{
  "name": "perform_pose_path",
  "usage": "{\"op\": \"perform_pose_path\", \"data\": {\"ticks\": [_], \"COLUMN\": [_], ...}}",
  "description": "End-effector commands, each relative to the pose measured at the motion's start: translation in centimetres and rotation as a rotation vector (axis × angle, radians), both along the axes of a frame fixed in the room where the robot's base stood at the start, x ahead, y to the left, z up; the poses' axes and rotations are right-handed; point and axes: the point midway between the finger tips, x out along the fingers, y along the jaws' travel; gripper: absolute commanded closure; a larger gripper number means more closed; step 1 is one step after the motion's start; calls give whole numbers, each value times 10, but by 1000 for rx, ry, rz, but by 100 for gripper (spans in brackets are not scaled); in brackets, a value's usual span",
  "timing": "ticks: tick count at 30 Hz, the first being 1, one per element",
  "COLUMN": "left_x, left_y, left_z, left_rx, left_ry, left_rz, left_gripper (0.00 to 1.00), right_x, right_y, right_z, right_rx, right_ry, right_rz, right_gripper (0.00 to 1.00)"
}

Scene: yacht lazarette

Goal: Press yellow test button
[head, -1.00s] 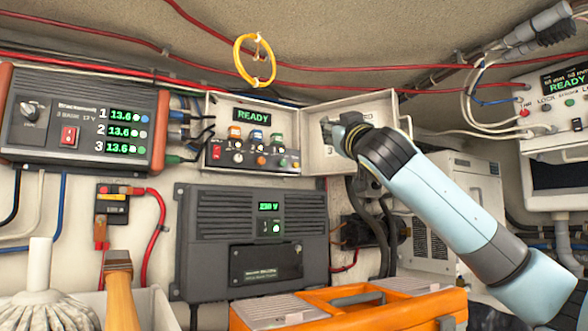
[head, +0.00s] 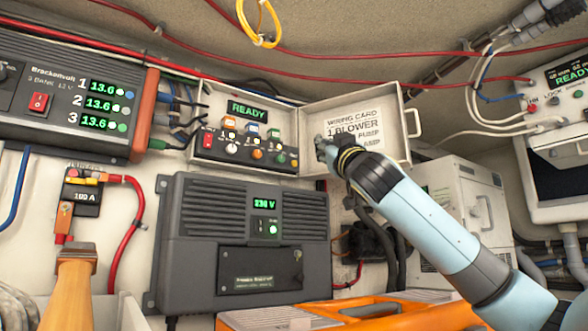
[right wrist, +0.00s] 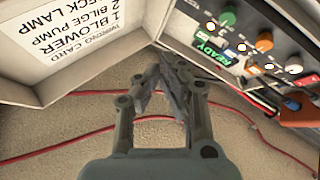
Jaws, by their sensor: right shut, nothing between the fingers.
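An open control box (head: 292,171) hangs on the wall with a green READY display (head: 247,110). Its panel carries a red rocker switch (head: 207,140), a white knob (head: 232,147), an orange round button (head: 257,154) and a green one (head: 280,158). No control reads clearly as yellow. The orange button also shows in the right wrist view (right wrist: 265,41). My right gripper (head: 322,146) is shut and empty in front of the opened door (head: 345,100), right of the controls and apart from them. It also shows in the right wrist view (right wrist: 163,65).
The door has a wiring card (head: 352,127). A dark grey unit (head: 240,245) is below the box, and a battery charger (head: 60,90) is at left. An orange toolbox (head: 330,316) stands in front. Red cables (head: 330,74) run above; a yellow loop (head: 262,40) hangs there.

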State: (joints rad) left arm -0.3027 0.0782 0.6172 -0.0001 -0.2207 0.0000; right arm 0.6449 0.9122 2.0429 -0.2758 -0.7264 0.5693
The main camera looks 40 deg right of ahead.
Motion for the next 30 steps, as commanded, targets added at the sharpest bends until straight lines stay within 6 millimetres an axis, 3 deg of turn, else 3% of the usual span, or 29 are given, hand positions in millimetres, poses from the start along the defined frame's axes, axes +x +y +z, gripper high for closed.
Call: {"op": "perform_pose_path", "data": {"ticks": [8,20,30], "left_x": [2,7,8], "left_y": [3,3,1], "left_z": [8,49,50], "left_rx": [4,4,2], "left_ry": [-3,-13,-13], "left_rz": [-1,-2,-1], "left_gripper": [100,100,100], "right_x": [6,59,86], "right_y": [-1,-7,-10], "right_z": [2,4,0], "right_rx": [3,6,1], "right_ry": [0,2,1], "right_rz": [1,0,0], "right_gripper": [100,100,100]}}
